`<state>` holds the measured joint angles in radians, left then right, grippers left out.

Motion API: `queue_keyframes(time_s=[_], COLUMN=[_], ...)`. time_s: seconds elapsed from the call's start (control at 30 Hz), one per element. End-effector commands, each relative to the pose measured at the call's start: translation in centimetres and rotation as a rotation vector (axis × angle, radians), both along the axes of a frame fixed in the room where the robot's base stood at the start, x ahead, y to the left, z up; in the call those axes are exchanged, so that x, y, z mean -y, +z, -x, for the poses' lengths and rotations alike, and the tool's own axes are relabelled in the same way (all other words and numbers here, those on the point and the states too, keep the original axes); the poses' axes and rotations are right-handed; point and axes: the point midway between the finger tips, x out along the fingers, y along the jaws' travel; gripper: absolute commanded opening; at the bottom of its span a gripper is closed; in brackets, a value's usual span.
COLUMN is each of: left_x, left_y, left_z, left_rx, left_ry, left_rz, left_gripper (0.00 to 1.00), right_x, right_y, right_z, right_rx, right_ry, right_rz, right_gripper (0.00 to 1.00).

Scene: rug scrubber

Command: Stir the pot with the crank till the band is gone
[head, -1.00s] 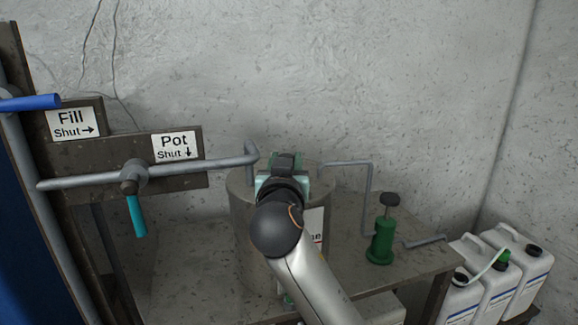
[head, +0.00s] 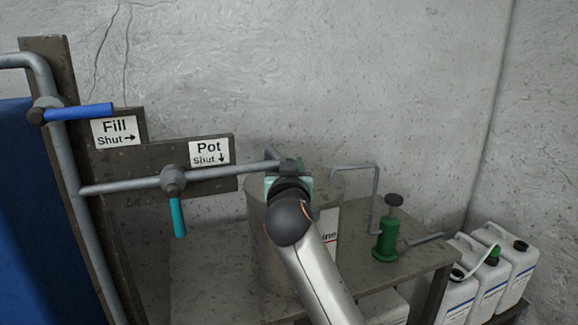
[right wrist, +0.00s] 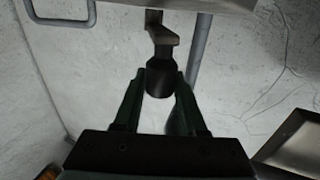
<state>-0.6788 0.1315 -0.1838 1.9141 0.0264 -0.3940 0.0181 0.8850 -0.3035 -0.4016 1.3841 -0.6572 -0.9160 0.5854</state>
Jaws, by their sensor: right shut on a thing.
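The grey pot (head: 265,240) stands on the bench, its top partly behind my right arm. My right gripper (head: 289,175) is over the pot's top. In the right wrist view, its two dark green fingers (right wrist: 160,88) are shut on the dark crank knob (right wrist: 161,76), with a brownish crank arm (right wrist: 160,33) beyond it. The inside of the pot is hidden, and I see no band. The teal pot valve handle (head: 178,217) points down, matching its "Pot Shut" sign (head: 209,152). My left gripper is not in view.
The blue fill valve handle (head: 85,111) points right, as on its "Fill Shut" sign (head: 116,131). A pipe spout (head: 271,154) ends beside my gripper. A green hand pump (head: 388,240) stands right of the pot. White jugs (head: 492,268) stand at the far right.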

Motion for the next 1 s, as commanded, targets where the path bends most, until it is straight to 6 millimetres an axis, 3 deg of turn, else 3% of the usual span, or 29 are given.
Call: queue_keyframes(time_s=[0.63, 0.67, 0.9, 1.0], left_x=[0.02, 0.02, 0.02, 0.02], left_y=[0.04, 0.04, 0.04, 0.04], left_z=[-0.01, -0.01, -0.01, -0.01], left_rx=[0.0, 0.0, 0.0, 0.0], left_ry=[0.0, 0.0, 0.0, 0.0], left_rz=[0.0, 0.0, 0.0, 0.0], left_gripper=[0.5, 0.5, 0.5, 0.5], right_x=[-0.33, -0.33, -0.17, -0.11], right_y=[0.01, 0.01, -0.01, -0.01], right_z=[-0.07, -0.07, -0.09, -0.1], right_rx=[0.001, 0.001, 0.0, 0.0], right_ry=[0.013, 0.013, 0.009, 0.008], right_rz=[-0.004, -0.004, -0.002, -0.002], right_gripper=[0.0, 0.44, 0.7, 0.7])
